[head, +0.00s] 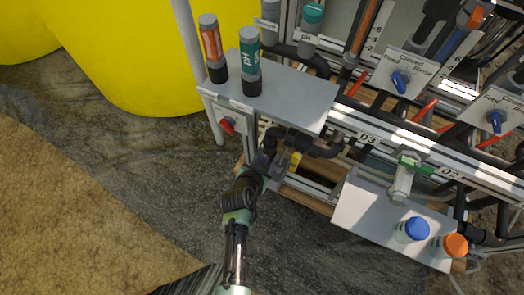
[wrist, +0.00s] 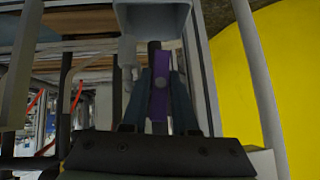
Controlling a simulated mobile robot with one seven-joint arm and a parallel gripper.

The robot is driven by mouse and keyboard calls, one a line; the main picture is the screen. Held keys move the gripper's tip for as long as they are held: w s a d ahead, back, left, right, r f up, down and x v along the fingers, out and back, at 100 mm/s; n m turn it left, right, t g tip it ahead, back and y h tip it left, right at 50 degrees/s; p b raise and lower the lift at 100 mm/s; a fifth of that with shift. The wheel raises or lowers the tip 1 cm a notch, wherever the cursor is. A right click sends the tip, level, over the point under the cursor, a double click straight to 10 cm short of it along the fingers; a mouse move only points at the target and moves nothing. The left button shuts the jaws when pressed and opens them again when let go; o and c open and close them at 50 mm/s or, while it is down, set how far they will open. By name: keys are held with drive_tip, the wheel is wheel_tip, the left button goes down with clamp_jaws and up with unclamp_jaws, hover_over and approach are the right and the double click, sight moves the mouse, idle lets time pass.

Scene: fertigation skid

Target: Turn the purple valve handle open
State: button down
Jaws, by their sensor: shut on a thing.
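The purple valve handle (wrist: 160,88) shows in the wrist view as an upright purple bar between the two fingers of my gripper (wrist: 158,100). My gripper is shut on it. In the head view my gripper (head: 268,160) reaches the dark pipework at the left end of the skid, below the grey shelf. The purple handle is mostly hidden there by my gripper and the pipes. I cannot tell its turn angle from the head view.
A grey shelf (head: 285,90) with orange and teal probes stands just above my gripper. A red knob (head: 227,125) is close on the left. A green valve handle (head: 415,165) and a white shelf (head: 365,212) with two capped bottles are on the right. A yellow tank (head: 150,60) stands behind.

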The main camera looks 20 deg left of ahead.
drive_tip(key=shift+n+h+b, duration=0.4)
drive_tip(key=shift+h+b, duration=0.2)
drive_tip(key=shift+h, duration=0.1)
drive_tip(key=c, duration=0.8)
unclamp_jaws()
drive_tip(key=shift+o, duration=0.2)
drive_tip(key=p+v, duration=0.5)
drive_tip(key=v, duration=0.8)
drive_tip(key=shift+p, duration=0.35)
